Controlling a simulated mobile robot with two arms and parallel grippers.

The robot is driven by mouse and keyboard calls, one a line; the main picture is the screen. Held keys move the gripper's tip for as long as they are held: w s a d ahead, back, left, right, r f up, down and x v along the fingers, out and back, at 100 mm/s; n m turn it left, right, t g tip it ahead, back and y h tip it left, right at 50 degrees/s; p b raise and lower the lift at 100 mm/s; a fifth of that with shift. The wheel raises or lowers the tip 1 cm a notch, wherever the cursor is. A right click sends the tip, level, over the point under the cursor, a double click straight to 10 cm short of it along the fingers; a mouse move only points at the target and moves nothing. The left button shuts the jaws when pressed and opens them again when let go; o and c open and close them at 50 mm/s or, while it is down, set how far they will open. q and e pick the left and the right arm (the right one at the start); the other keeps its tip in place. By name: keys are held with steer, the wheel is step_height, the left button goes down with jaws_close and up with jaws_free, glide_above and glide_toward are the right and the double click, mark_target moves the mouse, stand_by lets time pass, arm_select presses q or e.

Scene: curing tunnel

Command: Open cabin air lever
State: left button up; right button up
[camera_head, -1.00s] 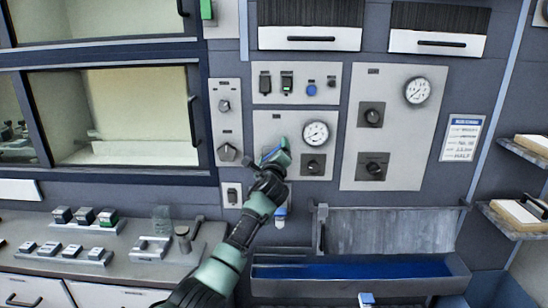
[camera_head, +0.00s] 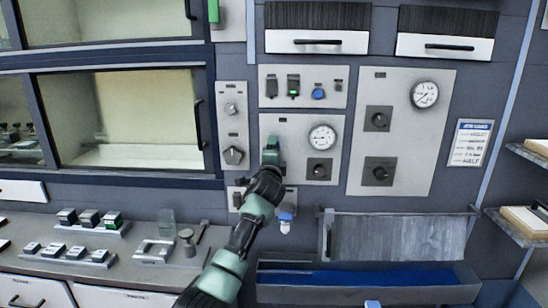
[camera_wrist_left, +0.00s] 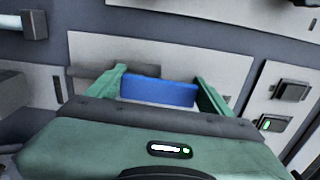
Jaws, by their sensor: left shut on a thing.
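My left gripper (camera_head: 272,150) is at the left part of the gauge panel (camera_head: 335,165), and its arm hides what is directly behind it. In the left wrist view its two green fingers (camera_wrist_left: 160,78) stand on either side of a blue lever handle (camera_wrist_left: 158,92), and it is shut on that handle. The handle is hidden by the gripper in the head view. I cannot read a label that names the lever. My right gripper is not in view.
A round gauge (camera_head: 322,138) and a dark knob (camera_head: 319,169) are right of the gripper. Switches (camera_head: 293,86) are above it. A blue-topped fitting (camera_head: 286,219) and a blue-lined trough (camera_head: 370,275) are below. A counter with small blocks (camera_head: 90,218) is at lower left.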

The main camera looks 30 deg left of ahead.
arm_select(q)
steer(key=shift+f+n, duration=0.1)
steer(key=shift+n, duration=0.2)
steer(key=o, duration=2)
steer(key=shift+s, duration=0.1)
steer(key=shift+b+v, duration=0.9)
steer(key=shift+v, duration=2.95)
